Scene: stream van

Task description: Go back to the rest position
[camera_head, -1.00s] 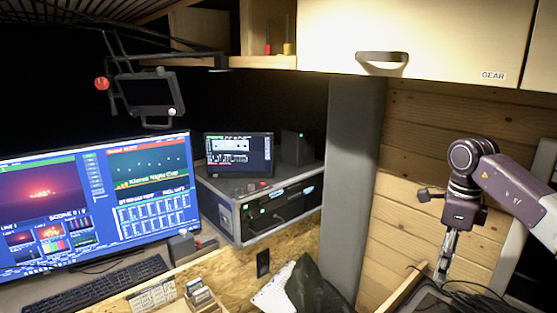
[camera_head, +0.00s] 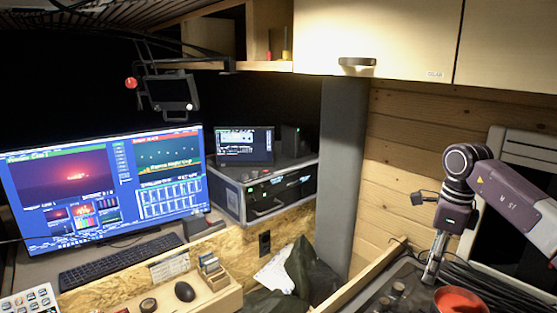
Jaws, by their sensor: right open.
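My right gripper (camera_head: 431,270) hangs fingers-down from the arm that comes in from the right. It is open and seen nearly edge-on, with nothing visible between its fingers. It is above a dark surface at the lower right, left of a red bowl-like container (camera_head: 460,300) that is cut by the frame's bottom edge. I cannot tell whether the fingertips touch anything. My left gripper is not in view.
A rack case (camera_head: 262,195) stands behind. Black cables (camera_head: 500,290) lie right of the gripper. A cabinet (camera_head: 400,35) hangs above.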

